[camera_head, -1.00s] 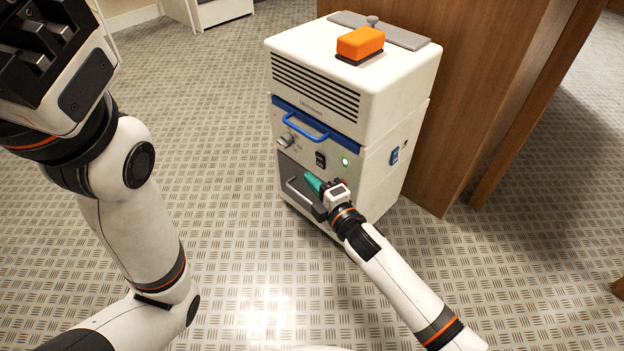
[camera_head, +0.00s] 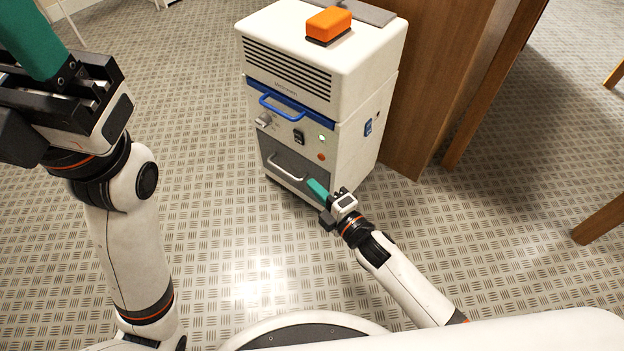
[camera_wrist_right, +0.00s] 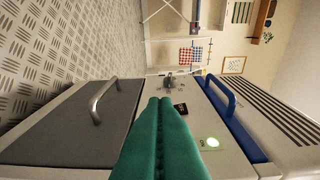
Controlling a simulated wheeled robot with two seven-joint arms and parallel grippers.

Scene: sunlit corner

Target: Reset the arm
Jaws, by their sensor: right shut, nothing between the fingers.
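My right gripper (camera_head: 314,185) is shut and empty, its teal fingers pointing at the front of a white machine (camera_head: 362,75). It is low and to the right of the grey drawer's silver handle (camera_head: 286,172), apart from the panel as far as I can tell. In the right wrist view the closed teal fingers (camera_wrist_right: 164,102) lie between the drawer handle (camera_wrist_right: 100,98) and the blue handle (camera_wrist_right: 222,97). My left gripper (camera_head: 35,40) is at the top left, cut by the frame edge, so its opening cannot be judged.
The machine front has a knob (camera_head: 263,121), a black switch (camera_head: 299,137), a lit green lamp (camera_head: 321,139) and a red button (camera_head: 321,156). An orange block (camera_head: 328,22) sits on top. A wooden panel (camera_head: 425,90) stands behind at right. The patterned floor in front is open.

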